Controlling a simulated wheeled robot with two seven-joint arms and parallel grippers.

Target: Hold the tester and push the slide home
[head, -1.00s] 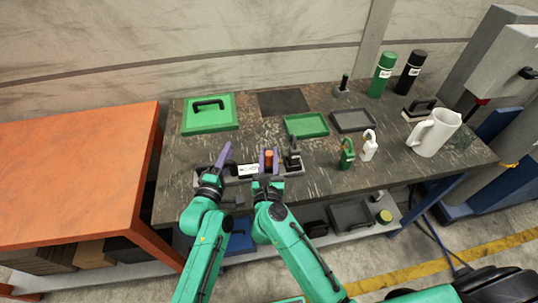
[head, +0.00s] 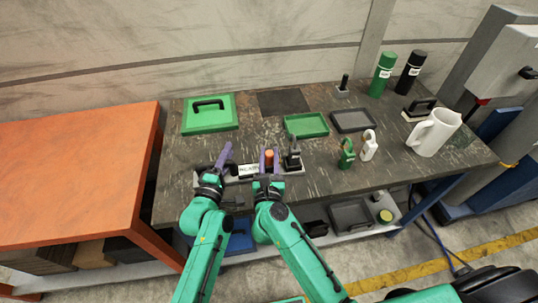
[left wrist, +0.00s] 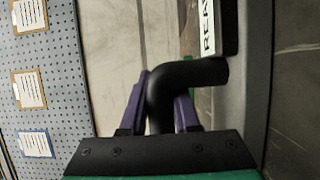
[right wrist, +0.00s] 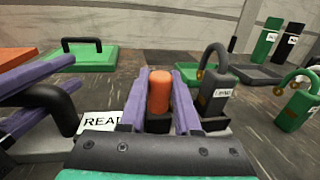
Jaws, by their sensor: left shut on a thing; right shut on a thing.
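The tester is a long grey bar (head: 296,174) near the table's front edge. It carries a white label (head: 249,170) and a bent black handle (left wrist: 187,75) at its left end. My left gripper (left wrist: 160,100) is shut on that handle. An orange-topped slide (right wrist: 159,92) on a black block stands upright on the bar. My right gripper (right wrist: 158,90) has its purple fingers on either side of the slide and is shut on it. A dark padlock (right wrist: 215,95) stands at the bar's right end, just right of the right gripper. The slide's lower part is hidden.
A green padlock (head: 346,155) and white padlock (head: 369,146) stand right of the tester. Behind are a green tray (head: 306,125), a dark tray (head: 353,120) and a green lidded box (head: 208,114). A white jug (head: 433,133) stands at right. Some table space between them is clear.

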